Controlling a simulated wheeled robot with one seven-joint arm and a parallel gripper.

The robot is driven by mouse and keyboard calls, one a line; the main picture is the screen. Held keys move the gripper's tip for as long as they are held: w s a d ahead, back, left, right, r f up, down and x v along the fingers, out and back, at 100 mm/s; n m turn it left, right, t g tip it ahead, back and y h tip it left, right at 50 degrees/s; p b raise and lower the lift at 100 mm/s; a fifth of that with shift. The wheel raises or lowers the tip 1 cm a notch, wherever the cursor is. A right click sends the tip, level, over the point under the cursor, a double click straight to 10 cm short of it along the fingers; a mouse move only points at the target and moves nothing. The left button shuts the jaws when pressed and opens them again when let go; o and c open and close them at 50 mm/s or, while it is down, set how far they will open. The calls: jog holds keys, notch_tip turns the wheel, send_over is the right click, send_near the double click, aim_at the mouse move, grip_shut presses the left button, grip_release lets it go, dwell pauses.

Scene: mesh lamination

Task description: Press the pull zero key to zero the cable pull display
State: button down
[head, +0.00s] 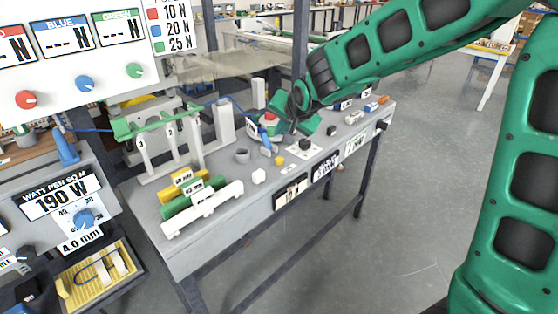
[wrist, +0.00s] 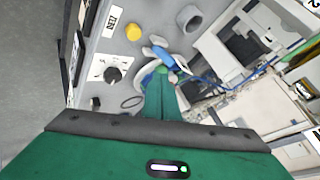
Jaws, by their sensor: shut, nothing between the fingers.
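My gripper (head: 287,128) is over the far half of the grey bench top. In the wrist view its green fingers (wrist: 164,78) are together with nothing between them. Past the fingertips lies a blue and white piece (wrist: 162,55). A round yellow button (wrist: 133,33) sits beside a small white label; it also shows in the head view (head: 278,160), on the bench top. My gripper is apart from this button. I cannot read which control is the pull zero key. Black and white display panels (head: 325,167) line the bench's front edge; their readings are unclear.
A black knob (wrist: 113,74) on a white plate stands near the yellow button. A grey cup (head: 242,155), white posts (head: 223,120) and green, yellow and white bars (head: 202,208) occupy the bench's left part. A blue cable (wrist: 205,80) runs near my fingers.

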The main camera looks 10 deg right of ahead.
aim_at(281, 161)
jog(key=shift+f, duration=3.8)
jog(key=shift+f, duration=0.2)
jog(key=shift+s+f, duration=0.1)
jog(key=shift+f, duration=0.05)
jog(key=shift+f, duration=0.55)
jog(key=shift+r, duration=0.95)
jog(key=shift+r, duration=0.1)
jog(key=shift+r, duration=2.45)
